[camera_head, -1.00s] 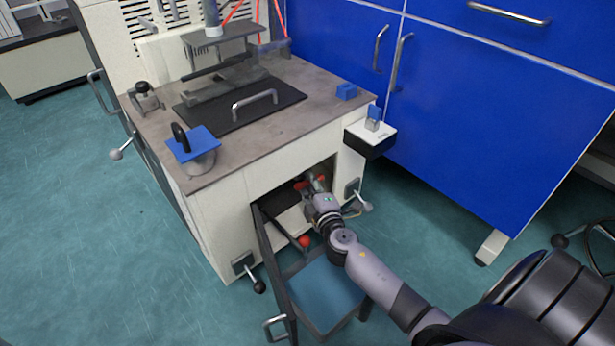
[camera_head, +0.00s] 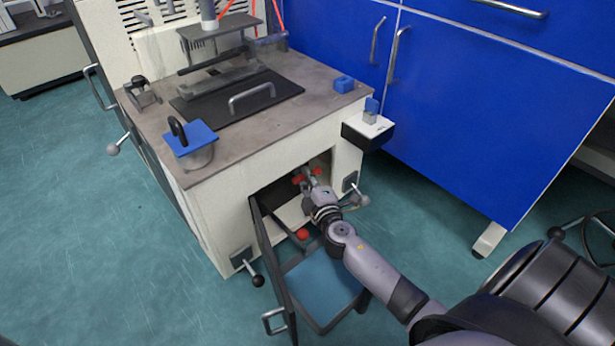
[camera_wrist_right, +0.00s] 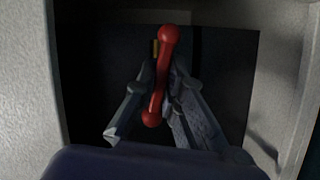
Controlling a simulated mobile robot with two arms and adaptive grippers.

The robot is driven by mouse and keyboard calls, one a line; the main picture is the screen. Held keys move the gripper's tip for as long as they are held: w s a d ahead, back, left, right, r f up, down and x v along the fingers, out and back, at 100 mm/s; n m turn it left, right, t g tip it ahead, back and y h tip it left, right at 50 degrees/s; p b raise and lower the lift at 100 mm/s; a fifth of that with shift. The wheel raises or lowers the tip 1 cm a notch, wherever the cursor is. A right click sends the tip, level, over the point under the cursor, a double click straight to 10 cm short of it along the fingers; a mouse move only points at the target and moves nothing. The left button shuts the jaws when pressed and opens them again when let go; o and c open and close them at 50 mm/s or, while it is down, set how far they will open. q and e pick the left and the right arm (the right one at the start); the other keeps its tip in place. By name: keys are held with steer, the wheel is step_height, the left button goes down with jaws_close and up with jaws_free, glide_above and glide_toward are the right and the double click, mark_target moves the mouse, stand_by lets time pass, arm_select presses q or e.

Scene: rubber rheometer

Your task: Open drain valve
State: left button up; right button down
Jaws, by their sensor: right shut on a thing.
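The red drain valve handle (camera_head: 298,179) sits inside the open lower compartment of the white machine. In the right wrist view it is a red bar with a round knob at each end (camera_wrist_right: 166,40), tilted slightly from upright. My right gripper (camera_head: 309,181) reaches into the compartment from the front. Its two grey fingers (camera_wrist_right: 160,82) are shut on the middle of the handle, one on each side. The valve body behind the handle is mostly hidden and dark. My left gripper is in neither view.
The compartment door (camera_head: 270,262) stands open on the left, close to my arm. A red ball (camera_head: 303,234) shows low by the opening. A stool with a blue seat (camera_head: 322,287) stands below my forearm. Blue cabinets (camera_head: 480,110) stand to the right; the floor at left is clear.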

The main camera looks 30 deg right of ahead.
steer(key=n+b, duration=0.1)
steer(key=b, duration=0.2)
steer(key=shift+f, duration=0.4)
steer(key=shift+r+n+t+b, duration=0.15)
steer(key=shift+n+t+b, duration=0.25)
steer(key=shift+n+b, duration=0.1)
steer(key=shift+r, duration=0.15)
steer(key=c, duration=1.7)
jaws_free()
